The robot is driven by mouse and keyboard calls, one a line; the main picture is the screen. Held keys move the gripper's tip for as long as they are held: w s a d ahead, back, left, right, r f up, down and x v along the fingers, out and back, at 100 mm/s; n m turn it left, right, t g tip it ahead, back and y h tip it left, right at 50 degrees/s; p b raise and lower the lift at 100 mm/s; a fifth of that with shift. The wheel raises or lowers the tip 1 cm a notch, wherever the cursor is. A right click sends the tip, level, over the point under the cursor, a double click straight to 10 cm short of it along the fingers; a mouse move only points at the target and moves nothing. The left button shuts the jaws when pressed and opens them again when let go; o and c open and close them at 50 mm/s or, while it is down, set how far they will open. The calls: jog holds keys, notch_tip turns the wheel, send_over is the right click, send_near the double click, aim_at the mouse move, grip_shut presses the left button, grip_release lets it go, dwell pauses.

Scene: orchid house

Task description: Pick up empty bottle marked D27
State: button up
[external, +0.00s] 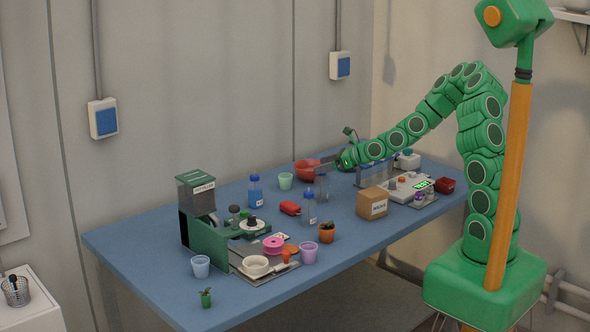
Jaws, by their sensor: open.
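Several bottles stand upright on the blue table. A second clear bottle (309,210) with a blue cap and a small white label stands nearer the camera. A third bottle (255,191), with a blue cap and blue contents, stands further left. The labels are too small to read, so I cannot tell which is D27. My gripper is open, points left and holds nothing that I can see. I cannot tell whether it touches the bottle below it.
A red object (290,208), a cardboard box (372,204) and an orange pot (327,232) are near the bottles. A green machine (205,230) stands left. The table's (140,247) left end is clear.

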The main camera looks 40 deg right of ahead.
aim_at(317, 184)
jog(key=shift+f, duration=3.15)
jog(key=shift+w+a+f, duration=0.15)
jog(key=shift+a+f, duration=0.05)
jog(key=shift+f, duration=0.1)
jog(key=shift+x, duration=1.25)
jog(key=shift+c, duration=0.5)
jog(key=c, duration=0.9)
